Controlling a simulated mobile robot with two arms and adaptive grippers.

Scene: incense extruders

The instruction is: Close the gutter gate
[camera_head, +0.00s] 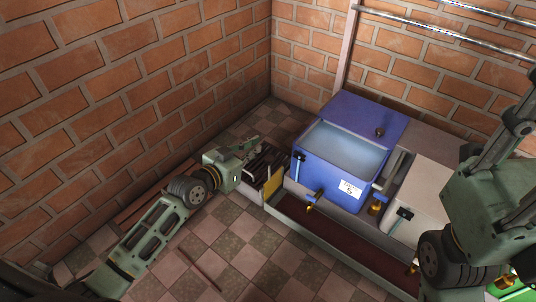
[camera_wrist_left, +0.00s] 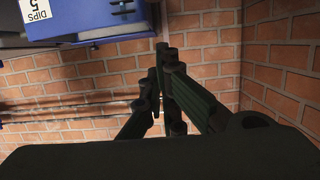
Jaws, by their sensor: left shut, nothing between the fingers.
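The gutter is a long dark-red trough with grey rims (camera_head: 340,257), running from the blue box's left side toward the lower right in the head view. A small yellow plate (camera_head: 272,190), which looks like the gutter gate, stands upright at its left end. I cannot tell whether it is fully closed. The plate does not clearly show there. My right arm is at the right, its fingers not visible.
A white block (camera_head: 425,187) stands farther right. Brick walls close the back and left. The checkered floor (camera_head: 235,240) in front is mostly clear.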

